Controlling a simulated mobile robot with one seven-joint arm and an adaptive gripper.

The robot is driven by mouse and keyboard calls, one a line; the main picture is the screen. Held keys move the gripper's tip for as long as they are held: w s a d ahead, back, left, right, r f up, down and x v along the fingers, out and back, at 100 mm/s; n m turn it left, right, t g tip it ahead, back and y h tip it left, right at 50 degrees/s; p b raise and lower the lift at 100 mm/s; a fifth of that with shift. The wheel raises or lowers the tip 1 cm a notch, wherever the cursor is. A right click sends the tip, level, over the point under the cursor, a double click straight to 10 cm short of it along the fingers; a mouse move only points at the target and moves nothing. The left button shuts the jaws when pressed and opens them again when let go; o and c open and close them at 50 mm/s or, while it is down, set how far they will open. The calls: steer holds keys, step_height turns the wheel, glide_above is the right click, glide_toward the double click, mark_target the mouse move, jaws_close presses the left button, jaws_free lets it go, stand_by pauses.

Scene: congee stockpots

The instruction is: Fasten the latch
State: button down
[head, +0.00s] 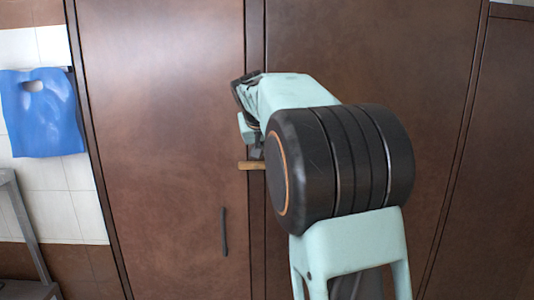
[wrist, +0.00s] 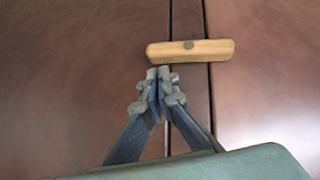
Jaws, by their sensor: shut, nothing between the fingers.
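In the head view the left part of the latch (head: 251,165) shows; my arm may hide the rest. My gripper (wrist: 164,76) is shut and empty, its fingertips just below the left half of the bar in the wrist view. I cannot tell whether they touch it. In the head view my arm largely hides the fingers.
The brown door (head: 165,120) on the left looks closed and has a dark vertical handle (head: 224,232). A wide brown panel (head: 400,65) is on the right. A blue bag (head: 42,115) hangs on the white tiled wall, with a grey frame (head: 22,225) below.

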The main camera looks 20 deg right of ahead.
steer(key=d+r+v, duration=0.1)
steer(key=d+v, duration=0.1)
steer(key=v, duration=0.9)
steer(key=shift+r, duration=0.65)
steer(key=shift+w+a, duration=0.1)
